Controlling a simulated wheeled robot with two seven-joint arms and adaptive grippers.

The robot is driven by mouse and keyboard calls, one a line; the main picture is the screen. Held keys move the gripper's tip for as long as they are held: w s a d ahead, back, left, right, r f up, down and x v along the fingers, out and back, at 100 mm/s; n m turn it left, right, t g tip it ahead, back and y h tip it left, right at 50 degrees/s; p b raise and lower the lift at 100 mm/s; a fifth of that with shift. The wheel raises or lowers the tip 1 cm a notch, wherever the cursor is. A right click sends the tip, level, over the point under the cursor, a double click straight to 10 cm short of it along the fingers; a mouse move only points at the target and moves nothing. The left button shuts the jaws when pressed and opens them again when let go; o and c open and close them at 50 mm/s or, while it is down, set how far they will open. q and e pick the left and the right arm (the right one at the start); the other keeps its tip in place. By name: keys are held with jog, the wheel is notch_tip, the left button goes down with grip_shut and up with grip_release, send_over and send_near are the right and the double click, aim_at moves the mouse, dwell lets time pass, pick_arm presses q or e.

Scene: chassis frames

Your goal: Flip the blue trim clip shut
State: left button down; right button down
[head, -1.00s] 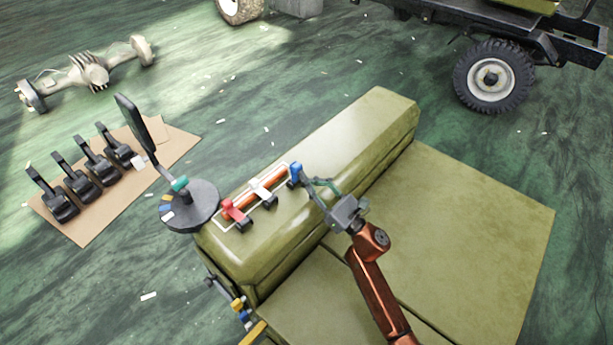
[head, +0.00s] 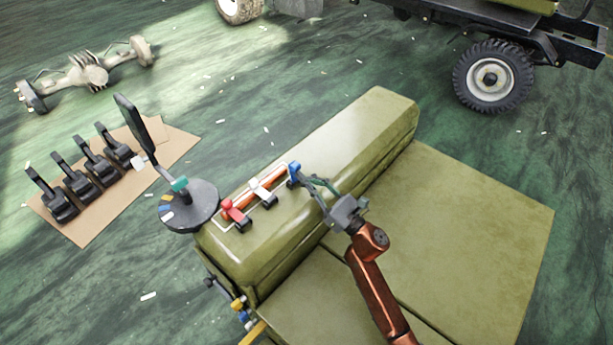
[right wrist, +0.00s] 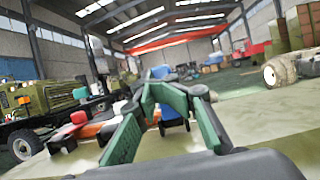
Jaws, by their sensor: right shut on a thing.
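The blue trim clip (head: 294,169) stands at the far right end of a row of clips on top of the olive-green chassis box. Its lever looks raised. My right gripper (head: 302,179) is at the clip from the right, with its green fingers shut on it. The fingers hide part of the clip. My left gripper is not in view.
A red clip (head: 230,207) and a white clip (head: 262,189) stand in the same row, beside an orange bar (head: 268,178). A round grey stand (head: 190,206) with an upright dark panel is close to the left. Several black pedals (head: 62,207) lie on cardboard.

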jog(key=c, duration=1.7)
grip_release()
jog(key=v, duration=1.2)
jog(key=shift+f, duration=0.1)
